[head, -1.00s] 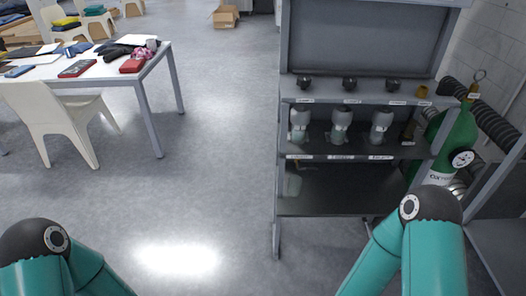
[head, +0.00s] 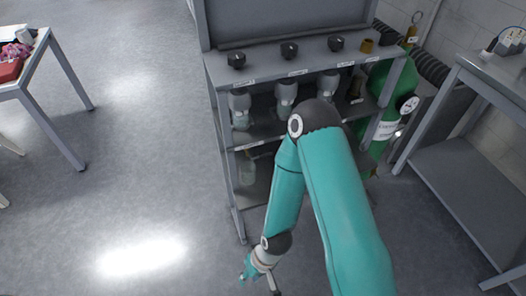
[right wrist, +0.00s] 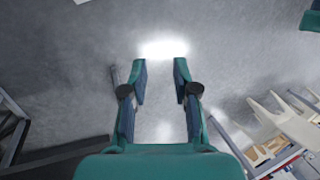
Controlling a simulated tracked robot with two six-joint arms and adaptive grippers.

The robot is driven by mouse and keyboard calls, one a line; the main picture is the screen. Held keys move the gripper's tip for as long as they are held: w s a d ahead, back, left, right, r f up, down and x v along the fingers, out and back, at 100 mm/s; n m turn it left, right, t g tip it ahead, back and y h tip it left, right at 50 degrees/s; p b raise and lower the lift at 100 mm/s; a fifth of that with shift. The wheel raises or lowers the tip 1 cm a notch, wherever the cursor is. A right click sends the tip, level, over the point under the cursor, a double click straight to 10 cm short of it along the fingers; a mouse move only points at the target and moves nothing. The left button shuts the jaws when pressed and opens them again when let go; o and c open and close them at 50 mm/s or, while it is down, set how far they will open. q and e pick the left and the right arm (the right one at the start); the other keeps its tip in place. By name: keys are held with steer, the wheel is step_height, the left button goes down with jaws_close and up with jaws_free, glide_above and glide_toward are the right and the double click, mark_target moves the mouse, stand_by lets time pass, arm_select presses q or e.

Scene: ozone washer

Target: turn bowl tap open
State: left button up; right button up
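Three black knobs stand in a row on the grey rack's upper ledge: a left knob (head: 236,60), a middle knob (head: 289,50) and a right knob (head: 336,43). A brass-coloured fitting (head: 367,46) stands right of them. Small labels sit below them, too small to read, so I cannot tell which one is the bowl tap. My right gripper (head: 261,276) hangs low in front of the rack, well below and apart from the knobs. In the right wrist view the right gripper (right wrist: 160,75) is open and empty, above bare floor. My left gripper is out of view.
The grey rack (head: 222,78) holds clear vessels (head: 240,108) on its middle shelf. My right arm hides part of the shelves. A green oxygen cylinder (head: 377,95) and a grey bench (head: 470,180) stand at right. Floor on the left is clear up to a table (head: 66,68).

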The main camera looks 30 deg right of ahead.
steer(key=w+d+f+n+t+h+b, duration=0.15)
steer(key=w+n+t+b, duration=0.25)
steer(key=w+b, duration=0.5)
steer(key=n+t+h+b, duration=0.85)
steer(key=h+b, duration=0.35)
steer(key=b, duration=0.9)
glide_toward(266, 155)
steer(key=a+f+v, duration=0.1)
steer(key=v, duration=0.5)
steer(key=shift+n, duration=0.45)
steer(key=shift+d+p+x, duration=0.15)
steer(key=shift+p+x, duration=2.9)
steer(key=shift+x, duration=1.25)
steer(key=shift+d+p+x, duration=0.15)
steer(key=shift+p+x, duration=2.9)
steer(key=shift+x, duration=1.2)
